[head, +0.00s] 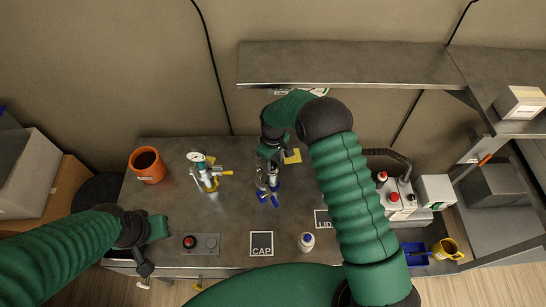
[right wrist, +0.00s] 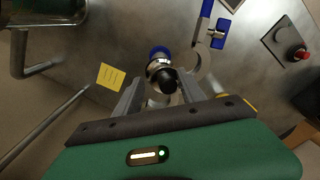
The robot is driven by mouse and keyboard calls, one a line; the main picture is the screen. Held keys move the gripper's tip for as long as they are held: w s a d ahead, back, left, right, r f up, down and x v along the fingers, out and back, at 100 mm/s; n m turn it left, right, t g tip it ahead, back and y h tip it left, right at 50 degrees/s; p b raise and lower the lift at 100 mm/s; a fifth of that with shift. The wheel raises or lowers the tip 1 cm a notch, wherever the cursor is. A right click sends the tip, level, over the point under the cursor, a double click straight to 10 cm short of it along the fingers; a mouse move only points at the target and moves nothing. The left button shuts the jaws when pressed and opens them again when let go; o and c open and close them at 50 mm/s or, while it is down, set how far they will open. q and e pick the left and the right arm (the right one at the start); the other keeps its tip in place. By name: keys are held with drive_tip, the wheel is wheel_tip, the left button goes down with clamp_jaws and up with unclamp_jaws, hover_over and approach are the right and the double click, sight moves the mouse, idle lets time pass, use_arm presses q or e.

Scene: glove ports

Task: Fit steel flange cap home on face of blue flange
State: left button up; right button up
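In the right wrist view, a blue ring, likely the blue flange (right wrist: 158,52), shows beyond my right gripper (right wrist: 161,84). A steel part with a round black knob, likely the steel flange cap (right wrist: 160,70), lies against or just in front of it; I cannot tell whether it is fully seated. My right gripper's two fingers stand apart on either side of the knob, with gaps visible. In the head view, my right gripper (head: 267,160) is above this spot, hiding most of it. My left gripper (head: 146,262) is low at the left front; its fingers are unclear.
A blue-handled clamp (right wrist: 216,36) is beside the flange. The CAP square (head: 262,243) and LID square (head: 323,219) are bare. A shelf (head: 340,62) overhangs the back.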

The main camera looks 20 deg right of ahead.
sight(273, 162)
drive_tip(key=shift+w+r, duration=0.1)
drive_tip(key=shift+r, duration=0.35)
wheel_tip(273, 162, up, 16)
drive_tip(key=b, duration=0.3)
drive_tip(key=shift+f, duration=0.1)
drive_tip(key=s+d+f+m+t+b, duration=0.1)
drive_tip(key=s+f+m, duration=0.1)
drive_tip(key=s, duration=0.9)
drive_tip(key=s+d+f+m+t+b, duration=0.1)
drive_tip(key=s+d+f+m, duration=0.1)
drive_tip(key=s, duration=0.9)
drive_tip(key=shift+s+f+m+t+b, duration=0.15)
drive_tip(key=shift+f+m+t+b, duration=0.35)
drive_tip(key=shift+m, duration=0.7)
drive_tip(key=shift+f, duration=0.1)
